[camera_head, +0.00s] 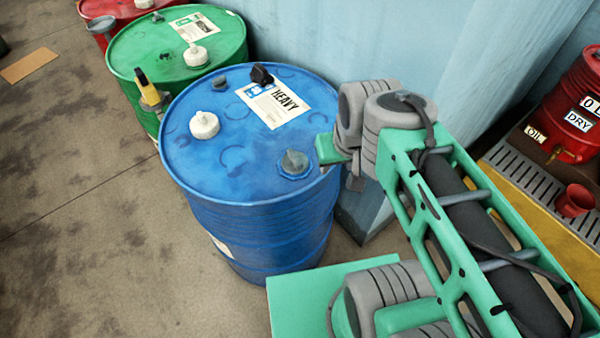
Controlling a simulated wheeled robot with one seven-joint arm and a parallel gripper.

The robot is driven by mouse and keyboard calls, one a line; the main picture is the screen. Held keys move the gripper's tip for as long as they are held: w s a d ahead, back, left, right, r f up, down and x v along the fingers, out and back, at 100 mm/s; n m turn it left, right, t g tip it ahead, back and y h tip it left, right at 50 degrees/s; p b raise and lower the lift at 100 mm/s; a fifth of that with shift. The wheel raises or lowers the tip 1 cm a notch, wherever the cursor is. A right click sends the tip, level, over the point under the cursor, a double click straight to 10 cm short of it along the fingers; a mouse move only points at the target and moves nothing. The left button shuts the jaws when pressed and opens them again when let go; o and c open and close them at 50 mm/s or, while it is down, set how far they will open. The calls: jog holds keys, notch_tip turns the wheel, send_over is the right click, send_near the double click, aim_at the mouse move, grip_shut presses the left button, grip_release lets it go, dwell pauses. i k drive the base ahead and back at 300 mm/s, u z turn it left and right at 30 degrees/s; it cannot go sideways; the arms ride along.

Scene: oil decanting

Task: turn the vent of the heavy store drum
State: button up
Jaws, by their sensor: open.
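The heavy store drum (258,222) is blue and upright in the middle, with a white HEAVY label (280,106) on its lid. A small black knob-like fitting (262,74) stands at the far edge of the lid and looks like the vent. The lid also has a small grey plug (219,83), a white cap (204,124) and a grey bung (294,163). My gripper (342,165) is partly seen at the drum's right rim, below my grey wrist joints, apart from the black fitting. It is open; its fingertips are mostly hidden and nothing shows in it.
A green drum (122,51) and a red drum (118,11) stand behind to the left. A blue wall (330,40) rises behind.

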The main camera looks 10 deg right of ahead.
aim_at(218, 82)
jog(key=z, duration=0.8)
jog(key=k, duration=0.9)
jog(key=u, duration=0.95)
jog(key=i, duration=1)
jog(key=u, duration=0.45)
jog(key=k, duration=0.55)
jog(key=u, duration=1.35)
jog(key=i, duration=1.1)
jog(key=u, duration=0.35)
